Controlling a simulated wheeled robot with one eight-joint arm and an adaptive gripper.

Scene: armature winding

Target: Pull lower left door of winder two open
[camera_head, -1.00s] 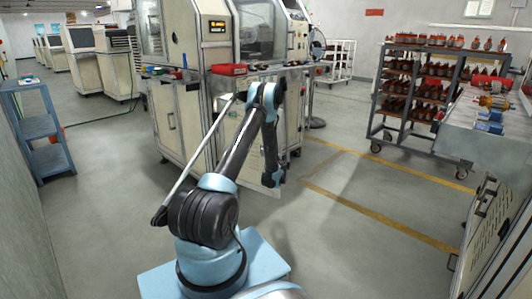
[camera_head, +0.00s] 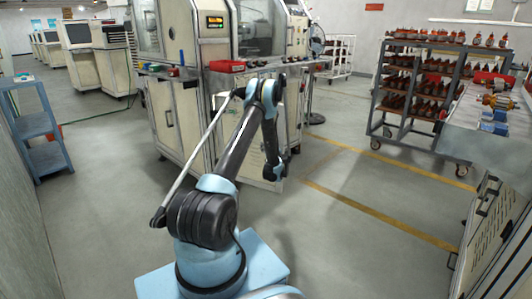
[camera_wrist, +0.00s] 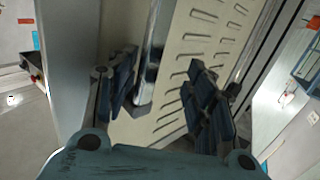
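The winder (camera_head: 190,110) is a cream machine with a cabinet below, at the centre of the head view. Its louvered door (camera_wrist: 195,60) fills the middle of the wrist view. A shiny upright bar handle (camera_wrist: 147,70) stands on that door, between my fingers but nearer the left one. My gripper (camera_wrist: 165,92) is open, its dark ribbed fingers spread and apart from each other. In the head view my gripper (camera_head: 275,172) is low in front of the cabinet's right part, and my arm hides much of the door there. Whether a finger touches the handle is unclear.
A red tray (camera_head: 226,66) lies on the winder's ledge above my arm. A rack of several brown parts (camera_head: 415,85) stands at the right. A louvered cabinet (camera_head: 490,235) is at the lower right, and a blue shelf (camera_head: 38,125) at the left. The floor between is clear.

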